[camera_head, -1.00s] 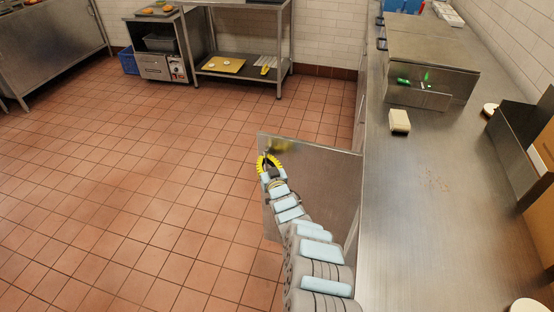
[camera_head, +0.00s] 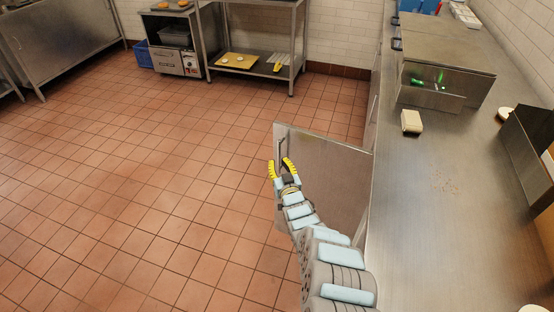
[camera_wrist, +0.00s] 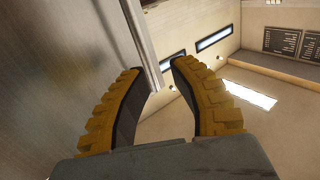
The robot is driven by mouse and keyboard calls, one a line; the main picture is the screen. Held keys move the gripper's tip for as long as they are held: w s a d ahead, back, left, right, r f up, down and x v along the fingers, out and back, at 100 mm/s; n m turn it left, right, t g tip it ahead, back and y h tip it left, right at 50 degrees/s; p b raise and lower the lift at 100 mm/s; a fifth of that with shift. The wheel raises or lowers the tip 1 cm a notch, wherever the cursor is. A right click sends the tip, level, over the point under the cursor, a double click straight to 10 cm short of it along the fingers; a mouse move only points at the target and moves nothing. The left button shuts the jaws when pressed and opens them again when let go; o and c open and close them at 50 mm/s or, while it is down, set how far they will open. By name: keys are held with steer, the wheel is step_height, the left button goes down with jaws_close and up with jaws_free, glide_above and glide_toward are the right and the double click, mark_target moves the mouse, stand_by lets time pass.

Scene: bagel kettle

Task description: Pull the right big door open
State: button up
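The big door (camera_head: 325,185) is a flat metal panel standing out from the counter's left side, swung well open over the tiled floor. Its right edge meets the counter front. My gripper (camera_head: 281,163), with yellow ridged fingers, is at the door's outer left edge, on the near side. In the wrist view the door (camera_wrist: 60,70) fills the left, and its edge runs down between the tips of my open gripper (camera_wrist: 158,66). The fingers are apart; whether either touches the door I cannot tell. The door's lower part is partly hidden by my arm.
The long steel counter (camera_head: 430,230) runs along the right, with a metal box (camera_head: 440,50) and a pale block (camera_head: 411,121) on it. A steel table (camera_head: 262,68) and an oven (camera_head: 175,60) stand at the back. The floor (camera_head: 150,190) left of the door is clear.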

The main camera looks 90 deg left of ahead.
steer(key=shift+v, duration=1.95)
steer(key=shift+w+r, duration=0.1)
steer(key=shift+r, duration=0.05)
